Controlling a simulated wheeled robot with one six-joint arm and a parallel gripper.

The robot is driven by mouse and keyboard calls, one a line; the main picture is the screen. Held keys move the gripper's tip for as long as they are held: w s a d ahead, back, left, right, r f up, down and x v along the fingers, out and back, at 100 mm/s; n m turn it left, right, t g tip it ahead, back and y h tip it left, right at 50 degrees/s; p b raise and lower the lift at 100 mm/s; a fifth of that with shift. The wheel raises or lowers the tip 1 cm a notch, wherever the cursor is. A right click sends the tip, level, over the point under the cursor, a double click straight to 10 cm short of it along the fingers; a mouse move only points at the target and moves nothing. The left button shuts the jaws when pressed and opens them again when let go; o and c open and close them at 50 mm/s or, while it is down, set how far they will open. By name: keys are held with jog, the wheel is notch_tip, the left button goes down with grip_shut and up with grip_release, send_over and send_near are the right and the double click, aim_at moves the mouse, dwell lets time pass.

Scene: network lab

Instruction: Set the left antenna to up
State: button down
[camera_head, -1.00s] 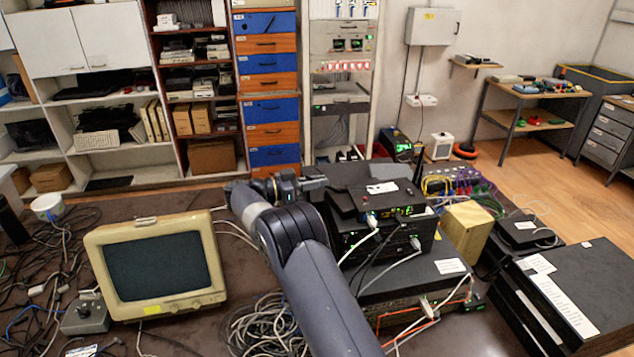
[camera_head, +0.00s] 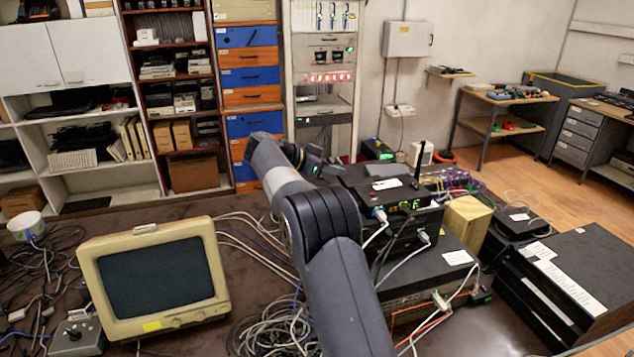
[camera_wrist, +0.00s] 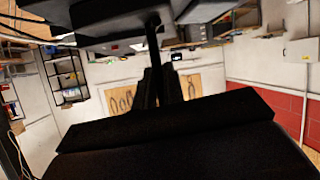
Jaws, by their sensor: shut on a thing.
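The router (camera_head: 395,195) is a flat black box with green lights on top of the stacked black devices. Its right antenna (camera_head: 418,154) stands upright at the back right. My gripper (camera_head: 328,172) is at the left side of the router, mostly dark against it. In the wrist view, my gripper (camera_wrist: 162,88) is shut on a thin black rod, the left antenna (camera_wrist: 153,38), which runs to the router's dark body (camera_wrist: 95,15) at the top of the picture. In the head view, the left antenna cannot be made out beside my gripper, so its angle is unclear there.
A beige monitor (camera_head: 155,275) stands left of my arm, with a cable heap (camera_head: 275,330) in front. A yellowish box (camera_head: 467,222) is close to the router's right. White cables (camera_head: 408,262) hang down the stack's front. Black cases (camera_head: 565,285) stand at right.

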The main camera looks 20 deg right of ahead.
jog(key=d+y+p, duration=0.1)
jog(key=r+y, duration=0.1)
jog(key=shift+d+r+y+p, duration=0.15)
jog(key=shift+d+y+p, duration=0.15)
jog(key=shift+d+p, duration=0.1)
jog(key=shift+d+y+p, duration=0.7)
jog(key=shift+y+p, duration=0.2)
jog(key=shift+y, duration=0.1)
jog(key=shift+d, duration=0.1)
jog(key=c, duration=1.5)
grip_release()
jog(key=v, duration=1)
jog(key=shift+a+r, duration=0.25)
